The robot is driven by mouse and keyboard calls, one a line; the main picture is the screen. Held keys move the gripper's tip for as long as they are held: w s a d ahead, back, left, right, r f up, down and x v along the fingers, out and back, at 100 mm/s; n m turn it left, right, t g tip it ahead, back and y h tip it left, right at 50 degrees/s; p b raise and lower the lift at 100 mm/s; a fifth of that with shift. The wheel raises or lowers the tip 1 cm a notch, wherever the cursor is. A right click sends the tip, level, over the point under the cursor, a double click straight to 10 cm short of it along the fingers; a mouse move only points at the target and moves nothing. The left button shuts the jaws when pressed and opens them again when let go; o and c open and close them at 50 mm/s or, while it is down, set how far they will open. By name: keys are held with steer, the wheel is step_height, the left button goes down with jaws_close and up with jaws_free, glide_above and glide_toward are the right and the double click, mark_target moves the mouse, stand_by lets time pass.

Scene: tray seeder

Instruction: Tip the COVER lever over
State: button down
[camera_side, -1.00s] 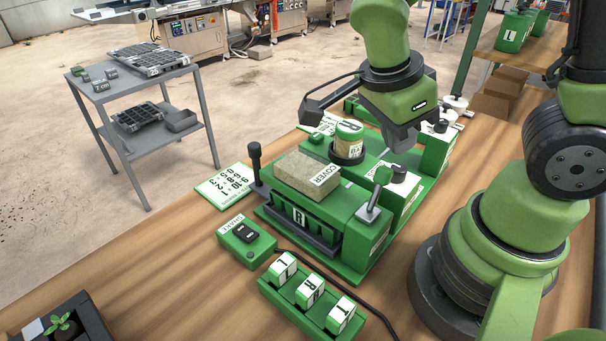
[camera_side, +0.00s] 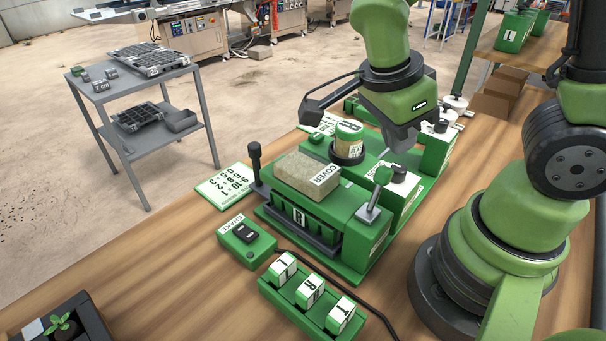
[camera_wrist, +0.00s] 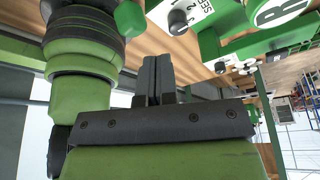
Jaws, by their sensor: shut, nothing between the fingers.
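A lever with a green knob (camera_side: 383,175) and a metal shank stands to the right of that label, leaning up and right. A black-knobbed lever (camera_side: 256,162) stands upright at the seeder's left end. My gripper (camera_side: 401,143) is above and behind the green-knobbed lever in the side view, apart from both levers. Its fingertips are partly hidden there. In the wrist view the two fingers (camera_wrist: 158,62) are together, with nothing between them.
A jar (camera_side: 348,142) stands in a black holder behind the block. A SEED dial (camera_wrist: 178,21) shows in the wrist view. The SHAKE switch box (camera_side: 246,241) and a rack of lettered blocks (camera_side: 310,292) stand in front.

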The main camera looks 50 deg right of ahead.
mark_target(382, 172)
steer(key=shift+f, duration=0.1)
stand_by(0.5)
steer(key=shift+f, duration=1.65)
steer(key=shift+a, duration=0.15)
steer(key=shift+s+a, duration=0.1)
steer(key=shift+a, duration=1.75)
steer(key=shift+d+r, duration=0.2)
steer(key=shift+r, duration=0.8)
steer(key=shift+d+r, duration=0.25)
steer(key=shift+r, duration=0.8)
steer(key=shift+d+r, duration=0.2)
steer(key=shift+r, duration=0.8)
